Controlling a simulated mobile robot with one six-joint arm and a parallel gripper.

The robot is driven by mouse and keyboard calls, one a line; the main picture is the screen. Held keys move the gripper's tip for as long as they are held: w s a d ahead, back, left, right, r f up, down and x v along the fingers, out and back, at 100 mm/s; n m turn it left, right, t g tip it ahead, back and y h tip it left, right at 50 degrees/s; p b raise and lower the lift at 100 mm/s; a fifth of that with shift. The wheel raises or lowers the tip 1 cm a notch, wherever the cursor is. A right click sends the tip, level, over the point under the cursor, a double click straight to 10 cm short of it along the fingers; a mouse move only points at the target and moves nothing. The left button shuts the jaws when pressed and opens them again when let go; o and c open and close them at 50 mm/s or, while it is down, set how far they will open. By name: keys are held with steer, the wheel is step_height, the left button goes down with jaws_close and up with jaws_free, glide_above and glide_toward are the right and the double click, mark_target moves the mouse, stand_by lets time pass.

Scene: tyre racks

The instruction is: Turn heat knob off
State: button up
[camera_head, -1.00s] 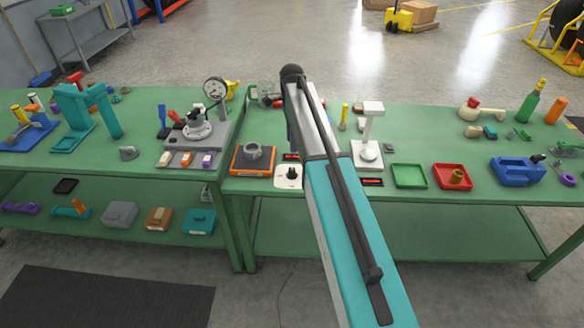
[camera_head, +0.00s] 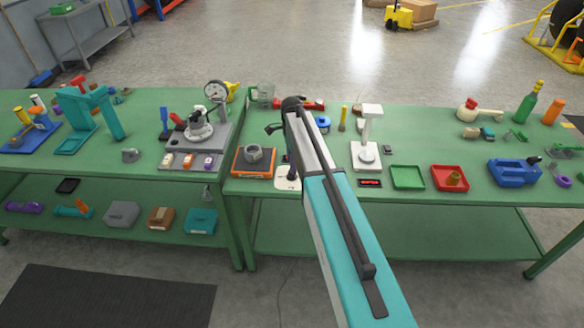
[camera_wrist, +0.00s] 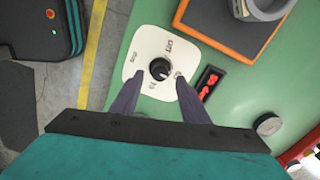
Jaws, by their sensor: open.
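The heat knob (camera_wrist: 160,69) is a small black dial on a white, rounded plate (camera_wrist: 140,46) with printed markings. In the wrist view the knob sits between the fingertips of my gripper (camera_wrist: 157,78). The dark fingers are apart, one on each side of it; I cannot tell whether either touches it. In the head view the white plate (camera_head: 283,184) shows on the green bench, partly hidden by my arm. The knob is hard to make out there, and its pointer direction is too small to read.
An orange-edged hot plate (camera_head: 253,174) with a grey ring-shaped part on it lies left of the knob plate. A red-lit display (camera_wrist: 208,82) is beside the plate. A white stand (camera_head: 366,155), a green tray (camera_head: 408,178) and a red tray (camera_head: 449,178) stand to the right.

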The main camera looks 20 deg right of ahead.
steer(key=shift+f+p, duration=0.5)
steer(key=shift+f, duration=1.4)
jaws_close()
